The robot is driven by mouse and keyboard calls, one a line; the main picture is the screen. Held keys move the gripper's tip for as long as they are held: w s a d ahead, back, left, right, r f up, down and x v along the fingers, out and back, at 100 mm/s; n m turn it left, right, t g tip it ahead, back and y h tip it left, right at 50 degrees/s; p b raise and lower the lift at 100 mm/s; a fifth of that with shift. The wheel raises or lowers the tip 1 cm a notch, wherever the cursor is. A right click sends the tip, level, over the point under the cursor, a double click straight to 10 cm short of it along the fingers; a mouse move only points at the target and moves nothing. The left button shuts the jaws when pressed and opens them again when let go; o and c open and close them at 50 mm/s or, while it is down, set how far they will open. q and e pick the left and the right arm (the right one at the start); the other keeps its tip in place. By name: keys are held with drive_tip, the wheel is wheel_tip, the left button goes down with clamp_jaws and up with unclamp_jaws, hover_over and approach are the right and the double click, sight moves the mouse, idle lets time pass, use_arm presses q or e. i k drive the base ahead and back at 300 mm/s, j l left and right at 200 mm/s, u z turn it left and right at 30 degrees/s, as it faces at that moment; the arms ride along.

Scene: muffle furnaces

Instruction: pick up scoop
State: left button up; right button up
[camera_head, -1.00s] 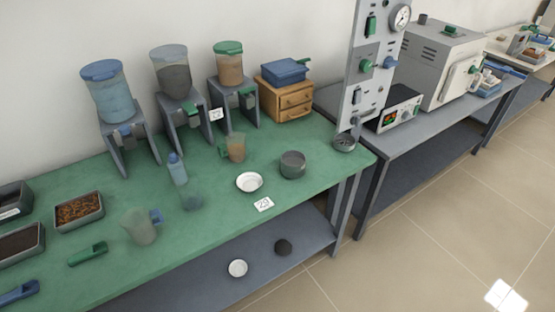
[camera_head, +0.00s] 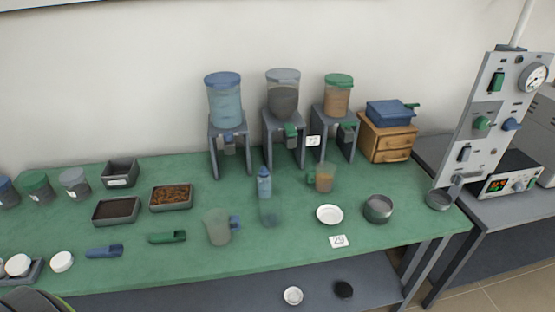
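A green scoop (camera_head: 167,237) lies flat on the green tabletop (camera_head: 300,255), near the front edge left of centre. A blue scoop (camera_head: 104,251) lies to its left, also on the table. Neither scoop is touched by anything of mine. A dark rounded shape with a green stripe shows at the bottom left corner, and I cannot tell what it is. Neither of my grippers is in view.
Behind the scoops stand a tray of dark material (camera_head: 117,211) and a tray of brown pieces (camera_head: 171,197). A clear jug (camera_head: 217,228) stands right of the green scoop. A white lid (camera_head: 62,261) lies left of the blue scoop. Dispensers (camera_head: 226,100) line the back.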

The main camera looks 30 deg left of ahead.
sight(114, 250)
drive_tip(key=u, duration=2.25)
